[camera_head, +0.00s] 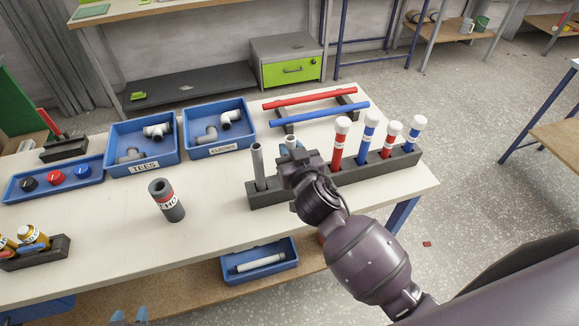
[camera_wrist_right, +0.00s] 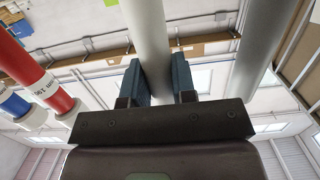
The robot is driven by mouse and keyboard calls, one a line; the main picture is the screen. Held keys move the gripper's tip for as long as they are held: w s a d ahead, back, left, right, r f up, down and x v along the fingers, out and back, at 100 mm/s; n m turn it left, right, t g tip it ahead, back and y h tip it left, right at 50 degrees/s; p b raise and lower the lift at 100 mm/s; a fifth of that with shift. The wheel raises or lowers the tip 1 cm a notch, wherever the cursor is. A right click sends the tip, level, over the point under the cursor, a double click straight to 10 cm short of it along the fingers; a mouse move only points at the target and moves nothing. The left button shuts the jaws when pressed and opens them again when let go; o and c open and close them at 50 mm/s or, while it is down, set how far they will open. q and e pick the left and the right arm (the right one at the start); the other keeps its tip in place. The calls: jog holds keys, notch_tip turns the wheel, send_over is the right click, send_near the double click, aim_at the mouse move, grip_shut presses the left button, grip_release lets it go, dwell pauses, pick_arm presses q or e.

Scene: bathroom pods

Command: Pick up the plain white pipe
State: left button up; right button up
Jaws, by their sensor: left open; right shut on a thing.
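The plain white pipe (camera_head: 291,141) stands upright in the dark rack (camera_head: 265,199), its top showing just above my right gripper (camera_head: 289,156). My right gripper is shut on it. In the right wrist view the pipe (camera_wrist_right: 147,35) runs between the two blue finger pads (camera_wrist_right: 160,82). Its lower part is hidden by my gripper in the head view. A plain grey pipe (camera_head: 258,166) stands in the same rack to the left, and also shows in the wrist view (camera_wrist_right: 262,45). My left gripper (camera_head: 129,316) shows only its blue fingertips, apart and empty, at the bottom edge.
Red and blue pipes with white caps (camera_head: 368,138) stand in the rack just right of my gripper. A grey container with a red band (camera_head: 167,200) stands to the left. Blue bins of fittings (camera_head: 219,146) sit behind. A blue tray with a pipe (camera_head: 260,262) is on the lower shelf.

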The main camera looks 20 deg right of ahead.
aim_at(291, 139)
jog(key=shift+r+p, duration=1)
jog(key=shift+r, duration=0.15)
jog(key=shift+r+p, duration=0.35)
jog(key=shift+r, duration=1.95)
jog(key=shift+s, duration=0.1)
